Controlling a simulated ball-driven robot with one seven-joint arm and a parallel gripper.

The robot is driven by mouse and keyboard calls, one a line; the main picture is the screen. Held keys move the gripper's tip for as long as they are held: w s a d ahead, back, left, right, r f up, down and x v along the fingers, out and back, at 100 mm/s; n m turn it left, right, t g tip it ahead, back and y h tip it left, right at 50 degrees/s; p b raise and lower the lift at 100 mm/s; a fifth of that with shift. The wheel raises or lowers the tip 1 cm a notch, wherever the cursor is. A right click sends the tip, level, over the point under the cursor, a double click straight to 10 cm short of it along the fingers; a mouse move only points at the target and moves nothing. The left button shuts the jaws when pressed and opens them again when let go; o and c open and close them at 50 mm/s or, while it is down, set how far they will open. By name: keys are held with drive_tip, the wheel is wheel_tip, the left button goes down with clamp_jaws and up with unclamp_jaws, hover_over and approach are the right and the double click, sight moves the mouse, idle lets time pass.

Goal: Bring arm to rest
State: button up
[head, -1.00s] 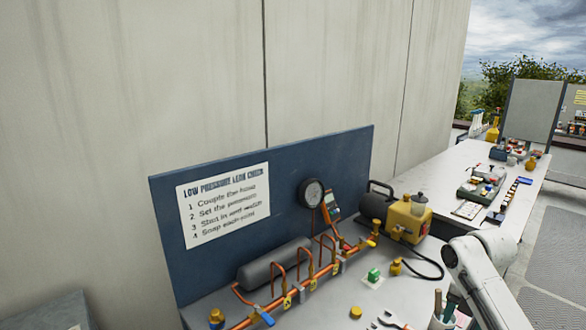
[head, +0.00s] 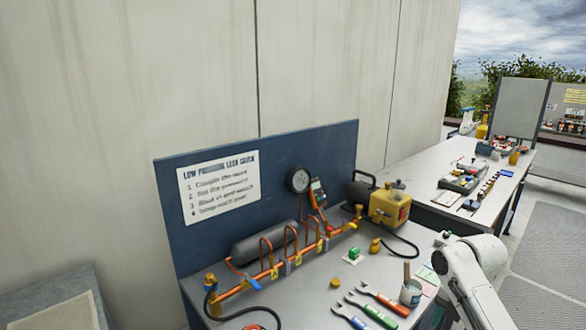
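My white arm (head: 470,268) shows at the lower right of the head view, bent over the front right corner of the leak-check bench (head: 318,272). Only its upper links are in the picture. My gripper is out of view, so what it holds cannot be seen.
The bench bears copper pipework (head: 285,262), a grey cylinder (head: 265,242), a yellow pump (head: 390,207), a cup (head: 411,292) and several coloured-handled tools (head: 378,312). A blue backboard (head: 265,205) stands behind. A second bench (head: 490,165) lies at right. Grey floor matting (head: 555,240) is clear.

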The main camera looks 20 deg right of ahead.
drive_tip(key=s+a+f+m+t+y, duration=0.15)
drive_tip(key=a+f+m, duration=0.3)
drive_tip(key=a, duration=0.75)
drive_tip(key=s+a+f+m+y, duration=0.1)
drive_tip(key=s+a+f+m, duration=0.3)
drive_tip(key=a, duration=0.7)
drive_tip(key=s+a+f+m+h, duration=0.1)
drive_tip(key=s+m, duration=0.5)
drive_tip(key=s, duration=0.3)
drive_tip(key=s+a+f+m+h, duration=0.1)
drive_tip(key=s+m, duration=0.5)
drive_tip(key=s, duration=0.3)
drive_tip(key=shift+a+f+m+g+h, duration=0.25)
drive_tip(key=shift+a+m+g+h, duration=0.05)
drive_tip(key=shift+m+g+h, duration=0.05)
